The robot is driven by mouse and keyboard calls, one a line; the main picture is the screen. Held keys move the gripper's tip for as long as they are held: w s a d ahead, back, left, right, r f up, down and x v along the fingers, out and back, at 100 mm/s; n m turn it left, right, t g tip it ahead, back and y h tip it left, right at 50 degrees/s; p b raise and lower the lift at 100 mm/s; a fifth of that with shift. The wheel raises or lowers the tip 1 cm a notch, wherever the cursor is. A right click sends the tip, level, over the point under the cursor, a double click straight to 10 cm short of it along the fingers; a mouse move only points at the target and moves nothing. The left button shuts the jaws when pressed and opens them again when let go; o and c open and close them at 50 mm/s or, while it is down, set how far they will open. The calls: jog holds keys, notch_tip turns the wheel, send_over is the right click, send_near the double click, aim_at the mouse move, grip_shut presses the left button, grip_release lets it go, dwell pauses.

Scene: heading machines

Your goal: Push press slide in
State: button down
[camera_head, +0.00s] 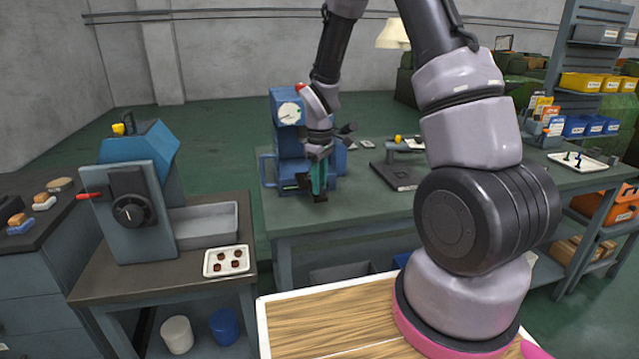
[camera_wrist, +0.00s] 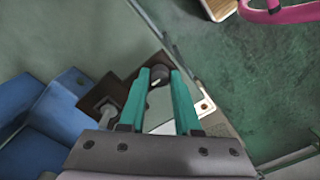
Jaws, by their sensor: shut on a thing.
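The blue press (camera_head: 290,140) with a round white dial stands on the middle workbench. My gripper (camera_head: 319,190) points down at the front of the press base, with teal fingers. In the wrist view my gripper (camera_wrist: 160,76) has its fingertips on both sides of a dark round knob (camera_wrist: 158,75) and is shut on it. The knob sits over a dark brown plate (camera_wrist: 92,101), which seems to be the press slide. The blue press body (camera_wrist: 50,120) lies to the left of the fingers in that view. In the head view my gripper and arm hide part of the press front.
A second blue machine (camera_head: 140,190) with a red handle and a white tray (camera_head: 226,261) stand on the left bench. A dark stand (camera_head: 400,170) is on the bench right of the press. Shelves with bins (camera_head: 583,82) stand at the right. Bare bench top lies in front of the press.

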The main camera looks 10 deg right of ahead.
jog(key=shift+w, duration=0.1)
dwell(0.4)
jog(key=w, duration=0.8)
jog(key=shift+w, duration=0.3)
jog(key=c, duration=0.6)
grip_release()
notch_tip(320, 180, up, 11)
